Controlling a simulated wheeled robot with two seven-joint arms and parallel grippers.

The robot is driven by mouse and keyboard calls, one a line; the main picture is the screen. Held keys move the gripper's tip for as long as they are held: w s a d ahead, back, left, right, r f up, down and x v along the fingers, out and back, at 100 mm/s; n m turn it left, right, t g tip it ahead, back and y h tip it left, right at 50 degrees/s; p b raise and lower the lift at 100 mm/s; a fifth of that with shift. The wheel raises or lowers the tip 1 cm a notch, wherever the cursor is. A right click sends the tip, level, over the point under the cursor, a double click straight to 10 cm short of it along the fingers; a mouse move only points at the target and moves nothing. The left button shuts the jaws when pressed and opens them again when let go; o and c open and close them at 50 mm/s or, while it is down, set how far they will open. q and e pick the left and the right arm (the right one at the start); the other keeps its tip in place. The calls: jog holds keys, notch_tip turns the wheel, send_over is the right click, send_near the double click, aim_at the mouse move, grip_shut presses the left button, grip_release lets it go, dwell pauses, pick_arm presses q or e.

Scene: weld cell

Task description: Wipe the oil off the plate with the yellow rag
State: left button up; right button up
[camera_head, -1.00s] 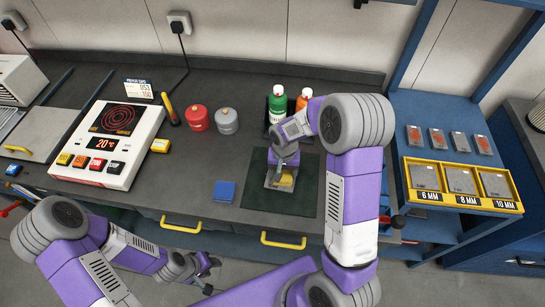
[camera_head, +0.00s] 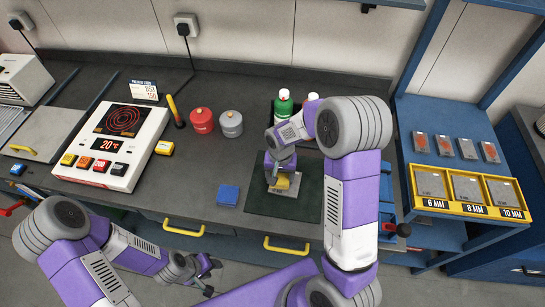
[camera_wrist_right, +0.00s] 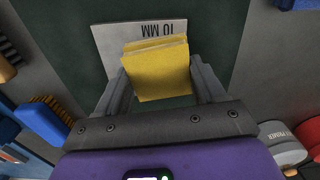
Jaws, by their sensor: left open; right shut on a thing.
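The yellow rag (camera_head: 281,183) is folded and held in my right gripper (camera_head: 281,167), low over the steel plate (camera_head: 293,184) on the dark green mat. In the right wrist view the rag (camera_wrist_right: 158,75) sits between the two fingers (camera_wrist_right: 160,85) and covers part of the plate (camera_wrist_right: 112,42), which is marked 10 MM. I cannot tell whether the rag presses on the plate. No oil shows on the visible part; the rest is hidden by the rag and gripper. My left gripper (camera_head: 205,272) is open and empty in front of the bench.
Red (camera_head: 202,120) and grey (camera_head: 231,124) canisters and a green bottle (camera_head: 283,106) stand behind. A hot plate (camera_head: 118,140) is at left. A yellow tray (camera_head: 465,210) of plates is at right.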

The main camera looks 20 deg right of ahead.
jog(key=shift+w+a, duration=0.5)
jog(key=shift+a, duration=0.2)
jog(key=shift+w+r+p, duration=0.15)
jog(key=shift+r+p, duration=0.15)
jog(key=shift+p, duration=0.05)
notch_tip(320, 180, up, 2)
jog(key=shift+w+r+p, duration=0.1)
jog(key=shift+p, duration=0.2)
jog(key=shift+s+r+p, duration=0.3)
jog(key=shift+r+p, duration=0.25)
jog(key=shift+r, duration=0.2)
notch_tip(320, 180, up, 2)
jog(key=shift+w+r+p, duration=0.1)
jog(key=shift+w+p, duration=0.05)
jog(key=shift+p, duration=0.7)
jog(key=shift+r+p, duration=0.65)
jog(key=shift+r, duration=0.3)
pick_arm(q)
jog(key=r, duration=0.5)
jog(key=shift+w+r, duration=0.1)
jog(key=shift+w, duration=0.3)
pick_arm(e)
jog(key=shift+f, duration=0.15)
